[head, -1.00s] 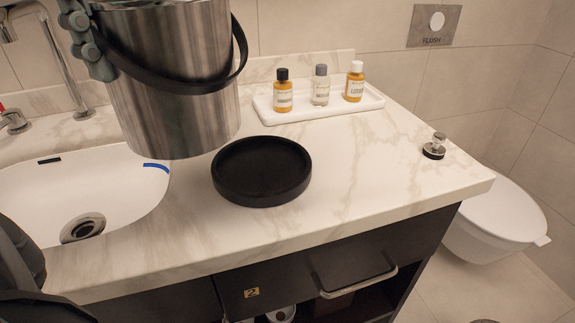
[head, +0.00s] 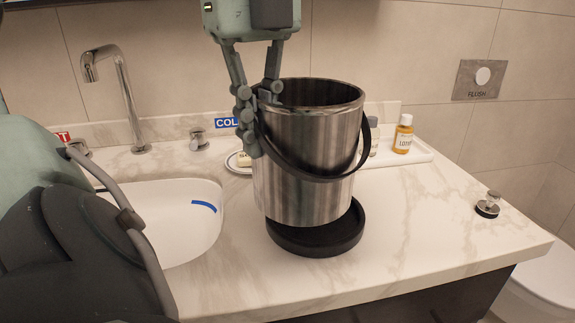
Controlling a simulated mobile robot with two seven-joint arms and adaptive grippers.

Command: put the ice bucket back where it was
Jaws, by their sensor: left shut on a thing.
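The ice bucket (head: 310,165) is a brushed steel cylinder with a black strap handle hanging across its right side. It is upright. My left gripper (head: 258,125) reaches down from above and is shut on the bucket's upper left wall at the rim. A round black tray (head: 320,247) lies on the counter directly under the bucket. The bucket's base covers the back of the tray, and its front rim shows. I cannot tell whether the base touches the tray. My right gripper is not in view.
A white tray (head: 420,156) with an orange lotion bottle (head: 403,136) stands behind right, partly hidden by the bucket. The sink (head: 165,225) and faucet (head: 125,100) are left. A small chrome stopper (head: 488,204) stands near the right edge. The counter's right front is clear.

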